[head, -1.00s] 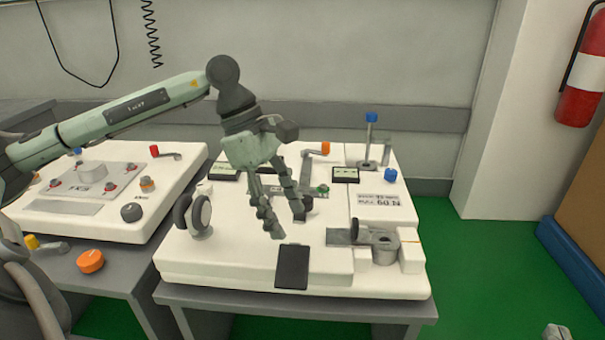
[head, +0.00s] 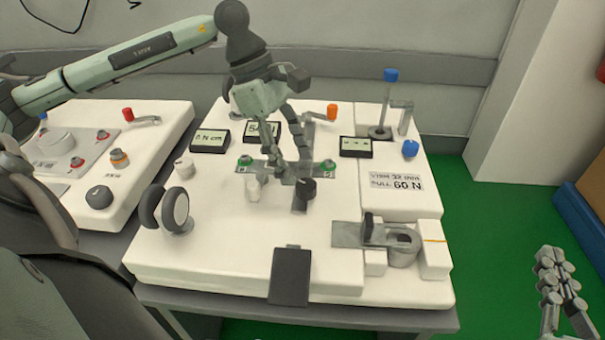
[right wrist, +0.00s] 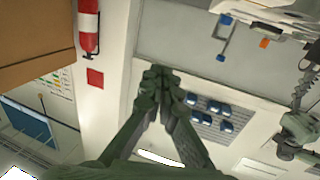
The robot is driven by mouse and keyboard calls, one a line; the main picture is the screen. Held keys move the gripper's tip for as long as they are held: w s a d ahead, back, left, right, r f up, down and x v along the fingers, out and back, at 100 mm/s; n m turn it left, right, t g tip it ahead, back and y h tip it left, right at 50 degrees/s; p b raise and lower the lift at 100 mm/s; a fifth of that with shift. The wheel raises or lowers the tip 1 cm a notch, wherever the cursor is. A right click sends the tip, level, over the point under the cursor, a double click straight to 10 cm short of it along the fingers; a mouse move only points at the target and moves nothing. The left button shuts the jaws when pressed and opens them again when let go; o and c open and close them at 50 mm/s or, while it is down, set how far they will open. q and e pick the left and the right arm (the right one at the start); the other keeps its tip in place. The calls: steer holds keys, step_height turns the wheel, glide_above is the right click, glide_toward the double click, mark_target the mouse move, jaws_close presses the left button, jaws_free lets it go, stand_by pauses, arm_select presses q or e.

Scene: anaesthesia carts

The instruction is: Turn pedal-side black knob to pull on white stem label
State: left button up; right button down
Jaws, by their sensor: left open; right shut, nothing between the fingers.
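A black knob (head: 306,187) stands on a dark strip in the middle of the right cart top, behind the black pedal-like plate (head: 290,275) at the front edge. A short white knob or stem (head: 252,187) stands left of it; I cannot read any label on it. My left gripper (head: 287,174) is open above the cart, its fingertips close to the black knob on its left and back side. I cannot tell whether they touch it. My right gripper (head: 560,272) is shut and empty, right of the cart over the green floor; its closed fingers also show in the right wrist view (right wrist: 163,85).
A metal latch block (head: 400,243) and a printed "60 N" plate (head: 396,184) are at right. A blue-topped post (head: 388,100) and small displays (head: 210,138) stand further back. Another cart (head: 120,150) adjoins at left.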

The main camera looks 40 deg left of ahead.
mark_target(306, 184)
arm_select(q)
steer(key=shift+x, duration=2.2)
arm_select(e)
steer(key=shift+s+a+r+t+y, duration=0.1)
steer(key=shift+a+r+t+y, duration=0.1)
steer(key=shift+r, duration=0.25)
steer(key=shift+a+r+t+y, duration=0.1)
steer(key=shift+a+r, duration=0.05)
steer(key=shift+r, duration=0.25)
arm_select(q)
steer(key=shift+c, duration=0.5)
